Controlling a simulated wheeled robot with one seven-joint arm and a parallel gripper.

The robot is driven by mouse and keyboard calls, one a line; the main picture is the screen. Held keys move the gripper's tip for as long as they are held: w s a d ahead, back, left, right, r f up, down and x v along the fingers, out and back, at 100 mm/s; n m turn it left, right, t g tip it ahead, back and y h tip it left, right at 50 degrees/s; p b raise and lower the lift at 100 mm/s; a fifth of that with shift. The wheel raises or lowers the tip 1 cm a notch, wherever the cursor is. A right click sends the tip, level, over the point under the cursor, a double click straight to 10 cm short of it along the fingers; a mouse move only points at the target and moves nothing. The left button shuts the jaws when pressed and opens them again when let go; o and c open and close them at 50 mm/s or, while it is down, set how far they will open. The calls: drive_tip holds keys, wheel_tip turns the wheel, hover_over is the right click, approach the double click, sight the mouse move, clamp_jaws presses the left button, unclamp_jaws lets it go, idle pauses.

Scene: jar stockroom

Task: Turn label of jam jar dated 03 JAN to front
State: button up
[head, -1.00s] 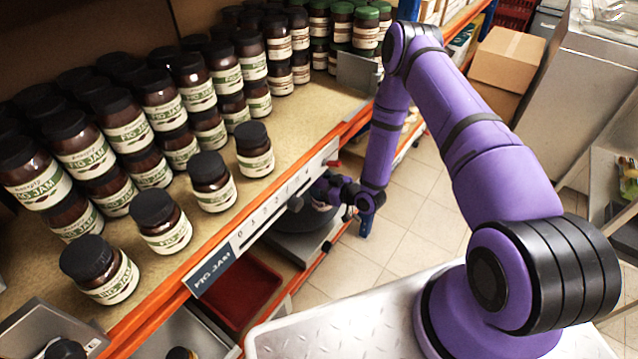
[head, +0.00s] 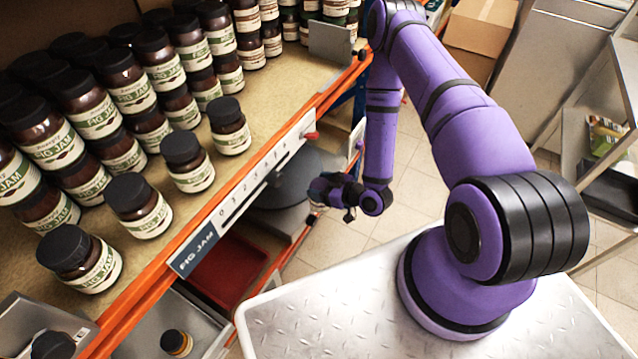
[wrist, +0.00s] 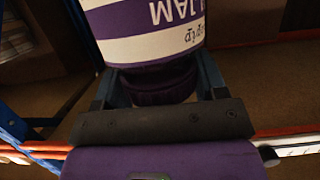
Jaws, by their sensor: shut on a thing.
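My gripper (wrist: 157,80) is shut on a jam jar (wrist: 150,40), its fingers on either side of the dark purple lid (wrist: 165,92). The jar has a white and purple label, with "JAM" upside down in the wrist view. Its label is cut off at the top edge, and no date can be read. In the head view my gripper (head: 336,190) is beyond the shelf's front edge, out over the aisle side; the held jar is mostly hidden there. Several fig jam jars (head: 138,207) stand in a loose front row with labels facing out.
Denser, stacked fig jam jars (head: 90,105) fill the shelf behind. An orange shelf edge (head: 150,285) carries a number strip and a "FIG JAM" sign (head: 193,250). Below are a dark round plate (head: 285,180) and a red bin (head: 228,270).

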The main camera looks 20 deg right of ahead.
drive_tip(key=shift+w, duration=0.1)
drive_tip(key=w+f+n+g+y, duration=0.1)
drive_tip(key=w+f+n, duration=0.1)
drive_tip(key=w, duration=0.6)
drive_tip(key=w+a+f+n+g+y, duration=0.1)
drive_tip(key=w+f+n+g+y, duration=0.1)
drive_tip(key=w, duration=0.5)
drive_tip(key=shift+w+f+g+y, duration=0.3)
drive_tip(key=shift+w, duration=0.05)
idle(0.4)
drive_tip(key=shift+f, duration=0.25)
idle(0.5)
drive_tip(key=o, duration=1.4)
drive_tip(key=shift+s, duration=0.1)
